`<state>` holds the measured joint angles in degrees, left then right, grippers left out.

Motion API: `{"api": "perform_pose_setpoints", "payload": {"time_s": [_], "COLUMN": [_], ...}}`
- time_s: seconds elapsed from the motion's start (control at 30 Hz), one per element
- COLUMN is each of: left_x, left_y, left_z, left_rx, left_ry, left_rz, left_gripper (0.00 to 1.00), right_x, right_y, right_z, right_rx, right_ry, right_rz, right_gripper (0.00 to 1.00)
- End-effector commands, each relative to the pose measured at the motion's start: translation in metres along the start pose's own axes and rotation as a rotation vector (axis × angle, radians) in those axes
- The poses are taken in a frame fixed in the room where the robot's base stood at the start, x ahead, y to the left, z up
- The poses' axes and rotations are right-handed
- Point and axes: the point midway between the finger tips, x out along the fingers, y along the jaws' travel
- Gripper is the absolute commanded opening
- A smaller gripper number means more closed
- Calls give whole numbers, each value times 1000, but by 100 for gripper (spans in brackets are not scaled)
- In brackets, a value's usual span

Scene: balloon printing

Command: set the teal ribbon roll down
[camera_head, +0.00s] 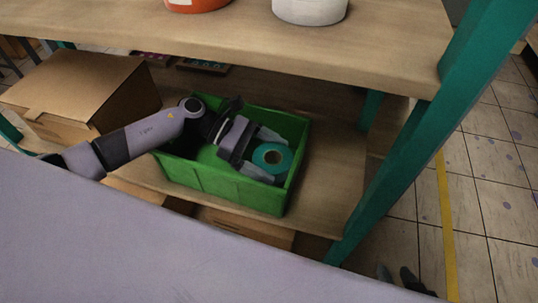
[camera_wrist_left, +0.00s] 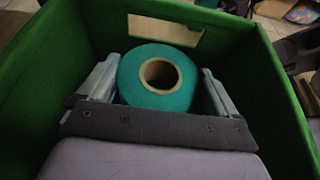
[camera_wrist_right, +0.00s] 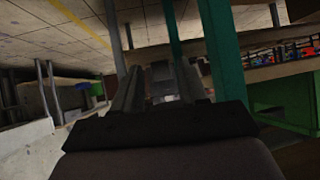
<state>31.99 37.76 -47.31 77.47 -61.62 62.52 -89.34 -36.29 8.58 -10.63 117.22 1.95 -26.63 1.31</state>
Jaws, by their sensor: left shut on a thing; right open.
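The teal ribbon roll (camera_head: 272,168) with a tan core is inside the green crate (camera_head: 235,188), near its right end. My left gripper (camera_head: 271,156) reaches down into the crate with one finger on each side of the roll, shut on it. In the left wrist view the roll (camera_wrist_left: 157,101) sits between the fingers, its core hole facing the camera. Whether its underside touches the crate floor is hidden. My right gripper (camera_wrist_right: 158,78) shows only in the right wrist view, open, away from the crate.
The crate stands on a lower wooden shelf (camera_head: 330,185) beside a cardboard box (camera_head: 75,85). A wooden top (camera_head: 240,40) above carries an orange container (camera_head: 197,4) and a white one (camera_head: 309,9). A teal post (camera_head: 440,135) stands at right.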

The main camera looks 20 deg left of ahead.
Motion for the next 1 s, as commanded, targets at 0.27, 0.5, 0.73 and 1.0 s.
{"api": "perform_pose_setpoints", "payload": {"time_s": [0.27, 0.5, 0.73, 1.0], "left_x": [3, 4, 5, 0], "left_y": [0, 0, -1, -2], "left_z": [-8, -10, -12, 2], "left_rx": [2, -1, -5, -6], "left_ry": [0, 1, 1, 1], "left_rz": [1, -1, -2, -3], "left_gripper": [60, 99, 100, 100], "right_x": [5, 4, 4, -4], "right_y": [-6, -13, -12, -5], "right_z": [-7, -16, -15, -16], "right_rx": [-12, -18, -18, -6], "right_ry": [26, 48, 45, 20], "right_rz": [-13, -29, -27, -11], "right_gripper": [43, 43, 43, 43]}}
